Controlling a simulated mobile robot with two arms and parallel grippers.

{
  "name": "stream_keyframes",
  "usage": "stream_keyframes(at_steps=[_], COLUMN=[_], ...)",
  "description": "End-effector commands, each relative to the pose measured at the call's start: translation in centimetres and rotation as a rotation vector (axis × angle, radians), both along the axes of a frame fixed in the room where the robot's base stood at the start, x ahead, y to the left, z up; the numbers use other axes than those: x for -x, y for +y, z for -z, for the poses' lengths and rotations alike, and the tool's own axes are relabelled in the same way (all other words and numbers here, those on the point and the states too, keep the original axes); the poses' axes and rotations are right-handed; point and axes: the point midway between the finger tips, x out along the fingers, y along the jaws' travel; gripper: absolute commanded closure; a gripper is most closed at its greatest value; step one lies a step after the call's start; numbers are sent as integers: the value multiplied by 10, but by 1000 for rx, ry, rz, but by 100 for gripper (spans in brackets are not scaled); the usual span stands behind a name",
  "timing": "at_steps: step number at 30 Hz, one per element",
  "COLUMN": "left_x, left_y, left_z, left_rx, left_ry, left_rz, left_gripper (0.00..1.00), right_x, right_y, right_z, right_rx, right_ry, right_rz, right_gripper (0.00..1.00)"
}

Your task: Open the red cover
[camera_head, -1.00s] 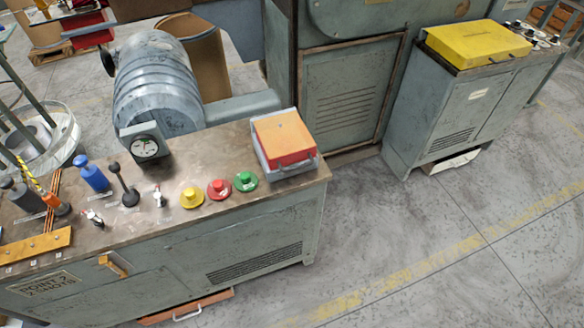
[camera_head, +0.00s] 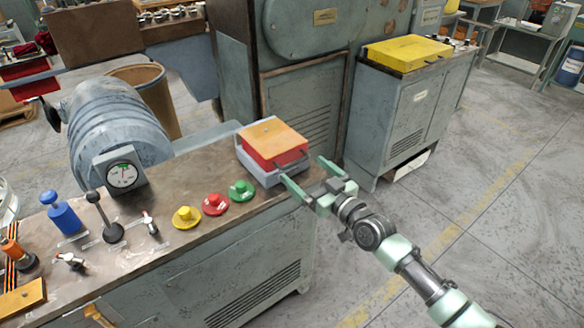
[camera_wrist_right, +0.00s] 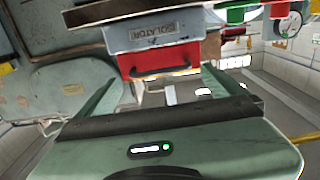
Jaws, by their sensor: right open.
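The red cover (camera_head: 275,150), with an orange top, sits closed on a pale grey box at the right end of the bench. Its metal handle (camera_head: 292,164) is on the side facing my right gripper. My right gripper (camera_head: 303,171) is open, its two green fingers reaching toward the handle from the right. In the right wrist view the red cover (camera_wrist_right: 160,58) appears upside down between the fingers, below the grey box (camera_wrist_right: 160,32). The gripper (camera_wrist_right: 161,75) looks empty; whether a finger touches the handle cannot be told. My left gripper is out of view.
Green (camera_head: 241,190), red (camera_head: 215,203) and yellow (camera_head: 186,217) buttons stand left of the box. A dial gauge (camera_head: 122,175) and levers are further left. A yellow cover (camera_head: 405,52) tops another cabinet behind. The floor right of the bench is open.

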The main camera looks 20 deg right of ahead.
Motion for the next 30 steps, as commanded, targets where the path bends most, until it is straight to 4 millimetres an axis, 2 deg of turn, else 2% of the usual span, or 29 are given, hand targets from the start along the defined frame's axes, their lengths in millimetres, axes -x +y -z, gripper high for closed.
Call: stream_keyframes(at_steps=[3, 9, 20, 28, 29, 30], left_x=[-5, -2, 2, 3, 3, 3], left_y=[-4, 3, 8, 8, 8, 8], left_z=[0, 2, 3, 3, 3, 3], left_rx=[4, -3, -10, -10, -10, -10], left_ry=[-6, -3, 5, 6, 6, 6], left_rz=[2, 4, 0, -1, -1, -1], left_gripper=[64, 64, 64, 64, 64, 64], right_x=[-20, -42, -48, -47, -47, -47], right_y=[8, 16, 17, 18, 18, 18], right_z=[-1, 1, 1, 1, 1, 1], right_rx=[-3, -2, 0, -1, -1, -1], right_ry=[-1, 1, 2, 3, 4, 4], right_rz=[0, 0, 1, 0, -1, -1], right_gripper=[2, 2, 2, 77, 83, 83])
